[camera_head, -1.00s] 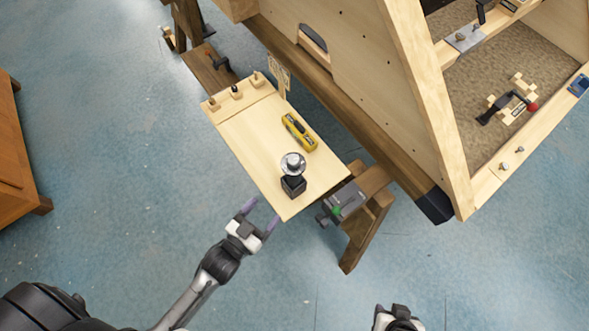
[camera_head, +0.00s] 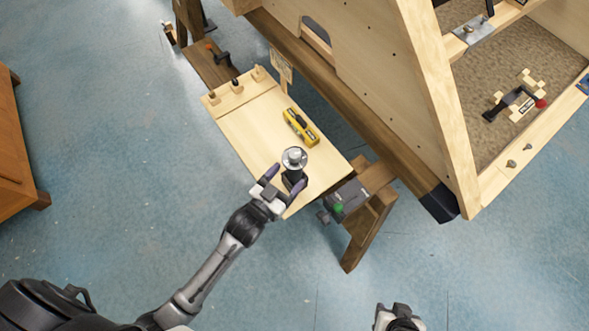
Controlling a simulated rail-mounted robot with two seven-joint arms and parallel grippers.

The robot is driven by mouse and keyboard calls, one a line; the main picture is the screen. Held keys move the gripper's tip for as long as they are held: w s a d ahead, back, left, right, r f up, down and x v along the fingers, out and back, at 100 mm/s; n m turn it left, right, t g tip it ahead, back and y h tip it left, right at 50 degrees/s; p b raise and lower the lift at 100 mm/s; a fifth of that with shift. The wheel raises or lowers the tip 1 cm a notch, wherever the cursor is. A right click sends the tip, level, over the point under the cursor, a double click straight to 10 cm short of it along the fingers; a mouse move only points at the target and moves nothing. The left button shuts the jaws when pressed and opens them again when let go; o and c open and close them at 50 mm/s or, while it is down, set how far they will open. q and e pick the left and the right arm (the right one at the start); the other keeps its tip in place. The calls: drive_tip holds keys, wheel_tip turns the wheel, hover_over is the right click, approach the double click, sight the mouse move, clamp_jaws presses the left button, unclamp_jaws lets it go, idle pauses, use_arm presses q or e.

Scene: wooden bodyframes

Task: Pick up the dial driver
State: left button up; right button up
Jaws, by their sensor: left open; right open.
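What appears to be the dial driver (camera_head: 294,158), a silver round-topped tool on a dark block-like base, stands upright near the front corner of the light wooden board (camera_head: 245,125). My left gripper (camera_head: 285,178) is open at the board's front edge. Its purple-tipped fingers lie on either side of the dark base, which they partly hide. I cannot tell whether they touch it. My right gripper (camera_head: 398,316) is open at the bottom edge of the view, far from the board, and only partly shown.
A yellow tool (camera_head: 299,127) lies on the board behind the dial driver. A grey vise-like device (camera_head: 345,200) with a green part sits right of the board. The large wooden frame (camera_head: 375,100) rises behind. Blue floor is open at left.

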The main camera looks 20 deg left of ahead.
use_arm(q)
drive_tip(key=b+x, duration=0.1)
drive_tip(key=x, duration=0.3)
drive_tip(key=shift+c, duration=0.4)
